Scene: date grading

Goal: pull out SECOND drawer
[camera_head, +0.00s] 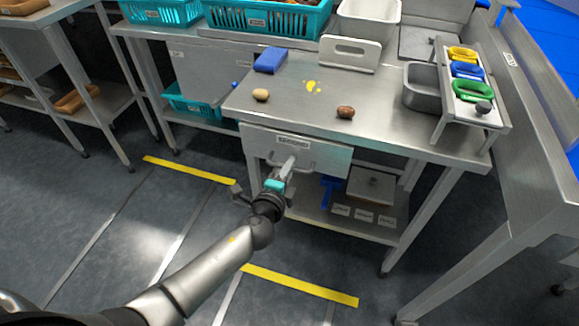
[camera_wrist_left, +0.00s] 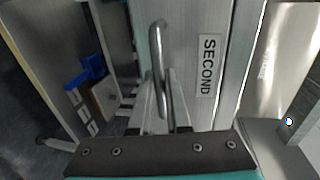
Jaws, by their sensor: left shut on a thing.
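The SECOND drawer (camera_head: 325,160) is a grey metal front under the edge of the steel table, with its label reading SECOND. Its front also shows in the left wrist view (camera_wrist_left: 208,110). Its bar handle (camera_wrist_left: 157,45) stands out from the front. My left gripper (camera_head: 287,170) is at the handle, its fingers (camera_wrist_left: 163,105) shut on the bar. The drawer front sits close to the table edge; I cannot tell if it is slightly out. My right gripper is not in view.
On the steel table (camera_head: 385,135) are a tan date (camera_head: 261,95), a brown date (camera_head: 345,112), a blue block (camera_head: 270,60) and a grey bin (camera_head: 425,90). The lower shelf (camera_head: 310,215) holds a blue item and a box. Floor in front is clear, with yellow tape (camera_head: 300,285).

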